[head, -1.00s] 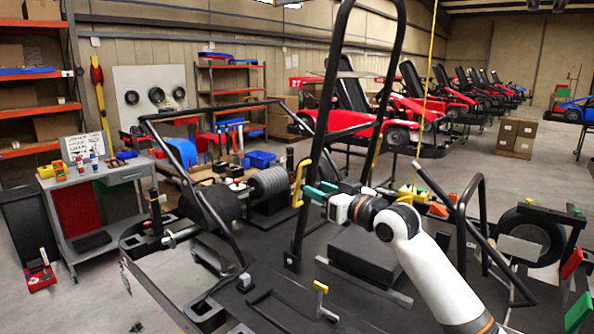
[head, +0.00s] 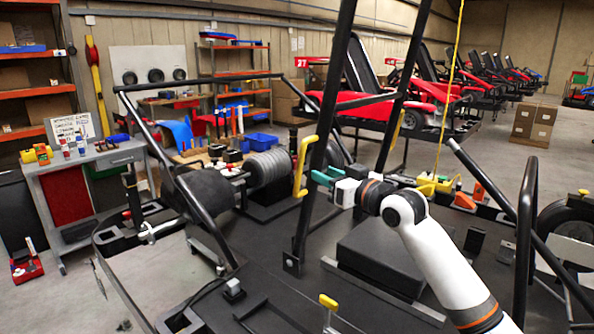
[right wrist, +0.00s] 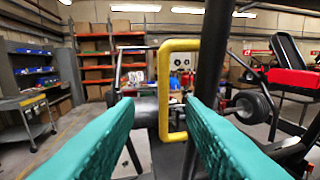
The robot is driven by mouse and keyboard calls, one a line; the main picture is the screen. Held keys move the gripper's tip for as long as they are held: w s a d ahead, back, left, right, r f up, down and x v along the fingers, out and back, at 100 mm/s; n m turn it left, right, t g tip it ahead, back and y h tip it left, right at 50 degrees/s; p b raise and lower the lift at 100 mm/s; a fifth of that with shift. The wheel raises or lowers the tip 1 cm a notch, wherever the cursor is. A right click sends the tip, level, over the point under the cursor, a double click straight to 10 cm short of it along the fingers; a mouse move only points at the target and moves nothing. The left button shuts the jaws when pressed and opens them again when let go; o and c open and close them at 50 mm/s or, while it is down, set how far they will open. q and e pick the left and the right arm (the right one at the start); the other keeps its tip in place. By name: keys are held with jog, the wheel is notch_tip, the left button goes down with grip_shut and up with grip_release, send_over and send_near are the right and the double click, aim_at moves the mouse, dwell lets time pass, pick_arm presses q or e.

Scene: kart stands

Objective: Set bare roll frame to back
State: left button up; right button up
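The bare roll frame (head: 323,130) is a tall black tube hoop standing on the dark kart deck; its top is out of the head view. A yellow handle (head: 301,167) is fixed to its near-left tube. My right gripper (head: 322,178), with teal fingers, is beside this tube, close to the handle. In the right wrist view the fingers (right wrist: 160,115) are apart and empty. The yellow handle (right wrist: 180,44) stands upright ahead of the gap, with the black tube (right wrist: 210,65) right of it. Whether the fingertips reach around the handle, I cannot tell. My left gripper is not in view.
A lower black tube frame (head: 200,84) rises at the left of the deck. A grey cart (head: 95,160) stands at left. A black block (head: 385,250) lies under my right arm. A small yellow-topped lever (head: 328,302) stands at the front. Red karts line the back right.

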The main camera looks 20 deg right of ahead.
aim_at(300, 165)
jog(key=x, duration=0.3)
jog(key=p+x, duration=0.1)
jog(key=x, duration=0.3)
jog(key=f+p+x, duration=0.1)
jog(key=x, duration=0.3)
jog(key=shift+w+d, duration=0.15)
jog(key=shift+d, duration=0.2)
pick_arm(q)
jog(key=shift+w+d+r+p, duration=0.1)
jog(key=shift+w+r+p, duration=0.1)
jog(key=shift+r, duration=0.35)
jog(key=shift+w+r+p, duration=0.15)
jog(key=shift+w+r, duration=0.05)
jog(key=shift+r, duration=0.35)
pick_arm(e)
jog(key=shift+x, duration=0.8)
jog(key=shift+c, duration=0.6)
grip_shut()
